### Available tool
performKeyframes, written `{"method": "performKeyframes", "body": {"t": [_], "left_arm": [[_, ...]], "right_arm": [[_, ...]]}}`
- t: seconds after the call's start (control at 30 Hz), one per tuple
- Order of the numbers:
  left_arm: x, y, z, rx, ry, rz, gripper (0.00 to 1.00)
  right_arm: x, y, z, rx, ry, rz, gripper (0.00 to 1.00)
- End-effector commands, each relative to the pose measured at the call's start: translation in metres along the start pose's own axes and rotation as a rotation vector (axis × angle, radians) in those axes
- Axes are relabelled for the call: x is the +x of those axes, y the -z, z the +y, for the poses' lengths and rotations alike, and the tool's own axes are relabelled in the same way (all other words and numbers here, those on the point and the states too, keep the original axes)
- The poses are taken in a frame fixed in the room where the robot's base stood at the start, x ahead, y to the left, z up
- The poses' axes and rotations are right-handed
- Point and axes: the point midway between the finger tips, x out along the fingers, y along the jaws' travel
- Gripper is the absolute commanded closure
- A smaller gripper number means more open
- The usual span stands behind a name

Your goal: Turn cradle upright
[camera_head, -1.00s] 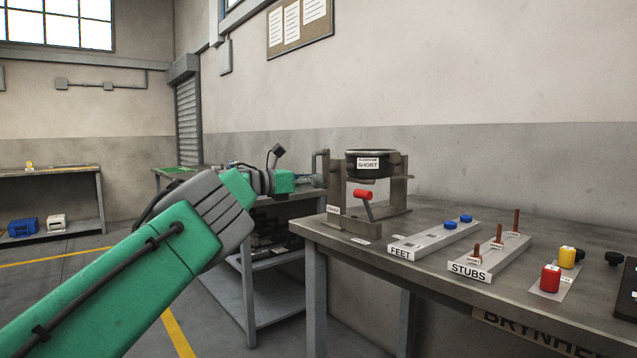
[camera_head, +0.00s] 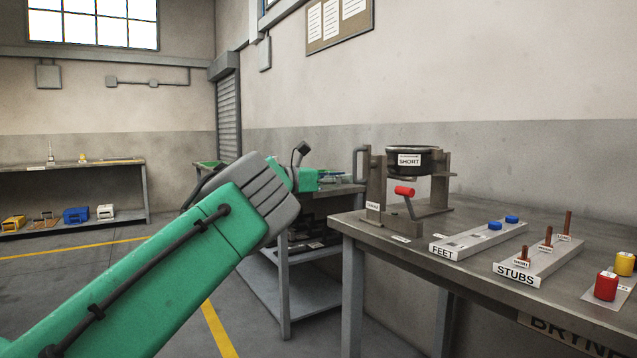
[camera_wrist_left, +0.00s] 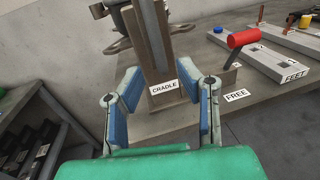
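The cradle (camera_head: 376,185) is a brown-grey metal frame with upright posts on the workbench. Between its posts sits a black round holder (camera_head: 428,160) with a label reading SHORT. A lever with a red handle (camera_head: 404,191) sticks out at the cradle's front. The cradle's post with its CRADLE label shows in the left wrist view (camera_wrist_left: 158,60). My left gripper (camera_head: 345,176) is beside the cradle's left side in the head view. In the wrist view its blue-padded fingers (camera_wrist_left: 168,88) are spread, with the post ahead between them; no contact is clear. My right gripper is out of view.
Red (camera_head: 606,286) and yellow (camera_head: 625,263) pieces stand farther right. A second table is behind my left arm.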

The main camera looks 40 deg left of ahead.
Motion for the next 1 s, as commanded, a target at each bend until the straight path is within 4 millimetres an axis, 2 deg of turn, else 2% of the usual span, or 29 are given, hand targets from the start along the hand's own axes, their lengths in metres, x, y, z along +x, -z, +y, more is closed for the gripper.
{"method": "performKeyframes", "body": {"t": [0.03, 0.2, 0.4, 0.57, 1.0], "left_arm": [[-0.014, 0.0, 0.002, -0.003, -0.006, -0.001, 0.69], [-0.05, 0.002, 0.003, -0.003, -0.005, 0.0, 0.69], [-0.077, 0.004, 0.004, -0.004, -0.003, 0.002, 0.69], [-0.083, 0.004, 0.003, -0.002, -0.002, 0.003, 0.69], [-0.084, 0.005, 0.004, -0.003, -0.002, 0.002, 0.69]], "right_arm": [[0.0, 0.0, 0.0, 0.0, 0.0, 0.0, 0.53], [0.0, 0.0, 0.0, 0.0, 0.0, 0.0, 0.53], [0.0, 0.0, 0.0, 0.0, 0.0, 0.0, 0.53], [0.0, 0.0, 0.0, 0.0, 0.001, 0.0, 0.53], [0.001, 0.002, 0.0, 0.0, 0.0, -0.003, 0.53]]}}
